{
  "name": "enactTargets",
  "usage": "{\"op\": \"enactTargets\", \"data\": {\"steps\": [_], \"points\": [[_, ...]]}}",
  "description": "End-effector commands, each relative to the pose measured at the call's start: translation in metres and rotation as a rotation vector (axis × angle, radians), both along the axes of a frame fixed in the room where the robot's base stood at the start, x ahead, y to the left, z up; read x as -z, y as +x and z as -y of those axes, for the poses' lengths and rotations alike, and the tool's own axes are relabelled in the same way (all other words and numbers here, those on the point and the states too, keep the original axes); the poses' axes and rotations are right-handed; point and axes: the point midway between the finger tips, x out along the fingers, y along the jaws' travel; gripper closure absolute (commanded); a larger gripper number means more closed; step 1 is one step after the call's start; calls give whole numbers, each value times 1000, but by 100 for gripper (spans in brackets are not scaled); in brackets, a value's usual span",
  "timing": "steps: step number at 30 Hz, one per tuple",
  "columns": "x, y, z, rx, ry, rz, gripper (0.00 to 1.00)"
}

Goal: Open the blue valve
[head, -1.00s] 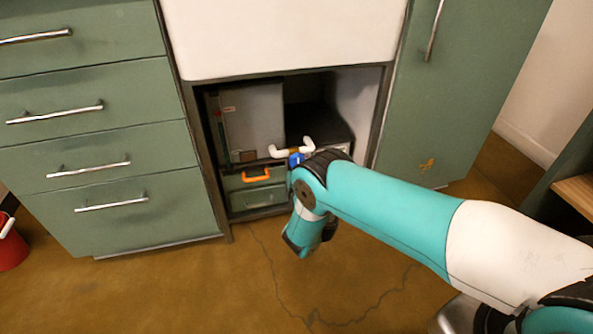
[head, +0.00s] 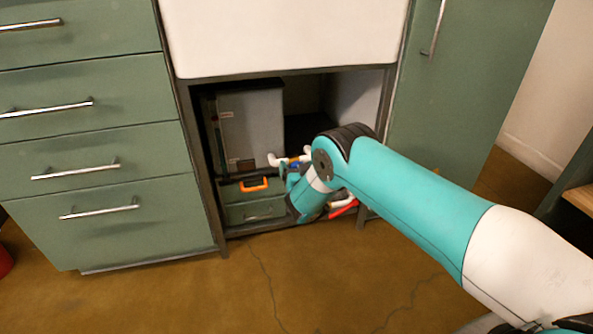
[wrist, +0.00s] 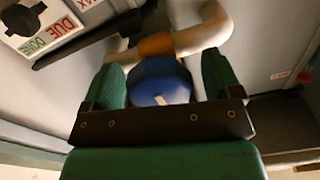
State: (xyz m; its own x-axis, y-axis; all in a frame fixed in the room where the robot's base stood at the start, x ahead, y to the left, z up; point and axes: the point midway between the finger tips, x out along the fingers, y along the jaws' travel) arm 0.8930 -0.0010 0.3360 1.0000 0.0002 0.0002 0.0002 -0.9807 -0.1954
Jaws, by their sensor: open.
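The blue valve (wrist: 160,80) is a rounded blue knob on a white pipe (wrist: 208,36) with an orange-brown collar (wrist: 156,45). In the wrist view it sits between the two green fingers of my gripper (wrist: 163,72), which are apart on either side of it. I cannot tell whether either finger touches it. In the head view only a bit of blue (head: 294,163) shows below the pipe, inside the open bay under the white basin. My arm hides most of the gripper there.
The bay holds a grey box (head: 252,125) and a green case with an orange handle (head: 254,186). A red handle (head: 344,208) shows just right of my wrist. Green drawers (head: 85,150) stand left, a green door right. The floor in front is clear.

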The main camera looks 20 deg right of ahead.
Motion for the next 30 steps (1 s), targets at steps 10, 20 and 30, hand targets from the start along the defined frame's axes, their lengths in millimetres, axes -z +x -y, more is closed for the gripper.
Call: {"op": "enactTargets", "data": {"steps": [10, 20, 30], "points": [[0, 0, 0, 0, 0, 0, 51], [0, 0, 0, 0, -16, 0, 65], [0, 0, 0, 0, -192, -1, 65]]}}
